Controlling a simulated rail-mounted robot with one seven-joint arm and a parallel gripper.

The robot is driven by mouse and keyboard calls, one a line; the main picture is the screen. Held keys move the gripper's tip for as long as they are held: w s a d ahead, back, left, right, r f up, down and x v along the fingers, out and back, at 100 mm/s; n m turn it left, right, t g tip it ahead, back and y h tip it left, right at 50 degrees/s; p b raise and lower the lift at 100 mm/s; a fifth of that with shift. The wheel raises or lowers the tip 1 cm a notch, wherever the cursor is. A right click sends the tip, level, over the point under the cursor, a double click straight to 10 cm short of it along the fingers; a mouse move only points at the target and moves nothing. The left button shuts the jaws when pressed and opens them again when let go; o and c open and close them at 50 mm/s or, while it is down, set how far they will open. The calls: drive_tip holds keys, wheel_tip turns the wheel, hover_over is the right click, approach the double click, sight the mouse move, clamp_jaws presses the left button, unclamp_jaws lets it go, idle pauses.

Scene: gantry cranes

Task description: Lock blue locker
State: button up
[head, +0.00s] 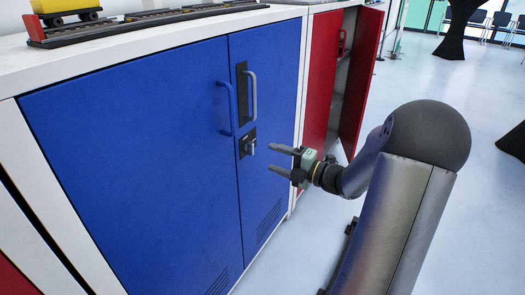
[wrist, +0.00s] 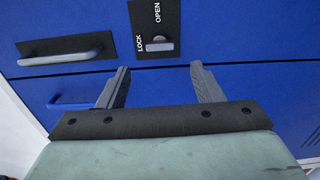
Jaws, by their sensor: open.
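The blue locker (head: 140,150) has two closed-looking doors, with a thin seam between them. A black lock plate with a small grey latch (head: 249,146) sits on the right door below its grey handle (head: 252,95). In the wrist view the latch (wrist: 159,46) lies crosswise in the picture, on a plate (wrist: 165,15) marked LOCK and OPEN. I cannot tell for sure which mark it is set to. My gripper (head: 271,160) is open and empty, right of the latch and apart from it. In the wrist view the gripper (wrist: 160,72) has the latch ahead, between its fingertips' directions.
A blue handle (head: 225,108) is on the left door. A red locker (head: 322,75) stands beyond, its door (head: 361,80) swung open. A toy train track (head: 140,22) lies on the white top. The floor at right is mostly clear.

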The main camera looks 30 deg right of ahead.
drive_tip(key=p+v, duration=0.1)
drive_tip(key=v, duration=0.9)
drive_tip(key=shift+s+p, duration=0.2)
drive_tip(key=shift+p, duration=0.15)
drive_tip(key=shift+d, duration=0.15)
